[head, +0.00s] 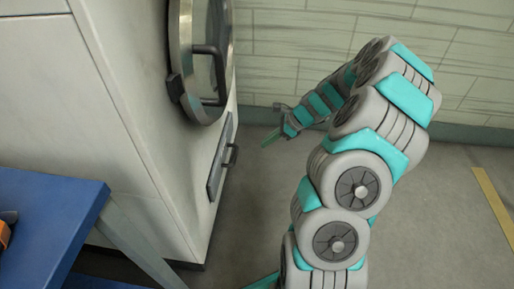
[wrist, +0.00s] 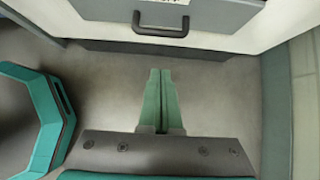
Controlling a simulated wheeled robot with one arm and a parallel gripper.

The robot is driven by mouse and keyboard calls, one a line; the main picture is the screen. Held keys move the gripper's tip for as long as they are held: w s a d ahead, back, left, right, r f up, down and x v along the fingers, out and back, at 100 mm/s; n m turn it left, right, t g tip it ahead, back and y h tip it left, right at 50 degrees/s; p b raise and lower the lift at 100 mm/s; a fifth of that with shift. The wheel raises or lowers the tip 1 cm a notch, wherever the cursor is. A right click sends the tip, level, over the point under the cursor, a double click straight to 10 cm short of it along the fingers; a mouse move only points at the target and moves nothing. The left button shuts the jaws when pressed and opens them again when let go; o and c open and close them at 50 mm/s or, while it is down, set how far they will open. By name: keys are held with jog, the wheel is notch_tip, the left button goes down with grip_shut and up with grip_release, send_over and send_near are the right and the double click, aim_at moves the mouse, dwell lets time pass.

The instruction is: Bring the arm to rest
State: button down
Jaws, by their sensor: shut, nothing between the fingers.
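My arm is raised and bent in the head view, its grey and teal links curving over toward the left. My gripper (head: 270,138) points left and down, in front of the white machine, apart from it. In the wrist view my gripper (wrist: 161,75) shows two green fingers side by side, closed together over bare floor. Nothing is held between them. Part of my own body shows at the left of the wrist view.
A white machine (head: 150,120) with a round glass door (head: 203,55) and a lower drawer handle (head: 232,155) stands at left. A blue table (head: 50,215) is at front left, an orange item (head: 4,233) on it. Grey floor (head: 450,220) is free at right.

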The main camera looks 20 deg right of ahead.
jog(key=s+a+r+n+g+h, duration=0.1)
jog(key=s+a+r+n+g, duration=0.3)
jog(key=s+a+r+n, duration=1.05)
jog(key=s+a+r+n+g+h, duration=0.1)
jog(key=s+n+h, duration=0.4)
jog(key=s, duration=1.6)
jog(key=r+n+g, duration=0.1)
jog(key=n, duration=0.3)
jog(key=shift+a+n+h, duration=0.3)
jog(key=shift+a+n, duration=0.05)
